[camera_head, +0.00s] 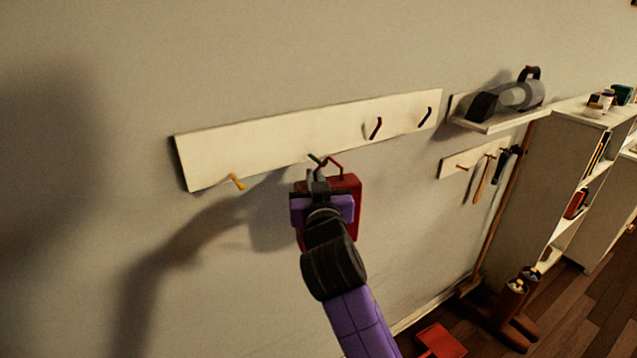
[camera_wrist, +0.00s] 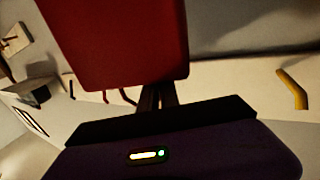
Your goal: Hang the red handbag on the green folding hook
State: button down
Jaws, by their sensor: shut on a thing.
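The red handbag (camera_head: 346,204) is in front of the wall, just under the white hook board (camera_head: 255,136). Its red loop handle rises to the board's lower edge. The green folding hook (camera_head: 316,158) shows as a small dark green piece beside the handle's top; I cannot tell whether the handle is around it. My gripper (camera_head: 318,180) is shut on the handbag, partly covering it in the head view. In the wrist view, the handbag (camera_wrist: 120,40) fills the upper middle, above my gripper (camera_wrist: 160,97). The green hook cannot be made out there.
A yellow hook (camera_head: 236,182) is on the board's left; it also shows in the wrist view (camera_wrist: 293,90). A red hook (camera_head: 376,128) and a black hook (camera_head: 424,117) are to the right. Farther right are a shelf (camera_head: 500,121) holding a handheld vacuum, and a tool rack (camera_head: 455,165).

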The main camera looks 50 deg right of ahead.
jog(key=shift+w+d, duration=0.25)
jog(key=shift+w, duration=0.6)
jog(key=shift+w+d, duration=0.25)
jog(key=shift+w, duration=0.6)
jog(key=shift+w+d+f+b, duration=0.15)
jog(key=shift+w+f+b, duration=0.45)
jog(key=shift+b, duration=0.4)
jog(key=c, duration=1.5)
grip_release()
jog(key=shift+f, duration=0.1)
